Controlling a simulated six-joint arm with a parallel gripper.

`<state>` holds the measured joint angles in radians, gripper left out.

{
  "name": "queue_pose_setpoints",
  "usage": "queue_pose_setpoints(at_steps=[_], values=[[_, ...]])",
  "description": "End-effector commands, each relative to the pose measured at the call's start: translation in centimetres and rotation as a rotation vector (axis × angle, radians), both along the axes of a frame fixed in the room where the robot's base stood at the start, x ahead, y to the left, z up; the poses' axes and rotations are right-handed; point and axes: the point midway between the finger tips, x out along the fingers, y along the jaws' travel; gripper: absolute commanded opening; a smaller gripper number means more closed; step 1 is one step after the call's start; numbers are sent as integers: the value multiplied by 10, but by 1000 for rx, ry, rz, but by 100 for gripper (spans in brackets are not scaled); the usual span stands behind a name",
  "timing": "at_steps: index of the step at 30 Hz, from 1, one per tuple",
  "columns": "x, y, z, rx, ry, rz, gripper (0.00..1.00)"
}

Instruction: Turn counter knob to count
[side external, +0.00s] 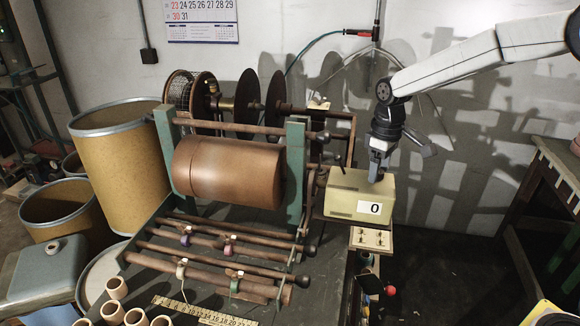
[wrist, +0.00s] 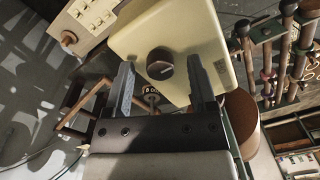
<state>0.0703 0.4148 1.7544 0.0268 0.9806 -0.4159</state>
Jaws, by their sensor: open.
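The counter is a cream box (side external: 358,197) to the right of the winding machine, with a white display reading 0 (side external: 374,208) on its front face. In the wrist view the counter box (wrist: 135,42) carries a dark round knob (wrist: 160,62) with a pale pointer line. My gripper (wrist: 162,72) is open, with one finger on each side of the knob in that view and nothing held. In the side view my gripper (side external: 377,172) points down at the top of the counter box. The knob is hidden there. I cannot tell if the fingers touch the box.
The winding machine has a large copper-brown roll (side external: 225,170) and a green post (side external: 294,165) left of the counter. A small panel with switches (side external: 371,238) sits below the counter. Tall drums (side external: 120,150) stand at left. Grey floor at right is mostly clear.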

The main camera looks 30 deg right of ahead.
Motion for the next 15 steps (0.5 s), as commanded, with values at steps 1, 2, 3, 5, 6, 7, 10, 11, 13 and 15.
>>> queue_pose_setpoints(at_steps=[1, 2, 3, 5, 6, 7, 10, 11, 13, 15], values=[[0, 0, 0, 0, 1, 0, 73], [0, 0, 0, 0, 1, 0, 73], [0, 0, 1, 0, 1, 0, 73], [0, 0, 4, 0, 0, 0, 73], [0, 0, 6, 0, 0, 0, 73], [0, 0, 8, 0, -1, 0, 73], [1, 0, 18, 0, -2, 0, 73], [1, -1, 21, 0, -3, 0, 73], [0, -1, 30, 0, -2, 0, 73], [1, -1, 39, 0, -3, 0, 73]])
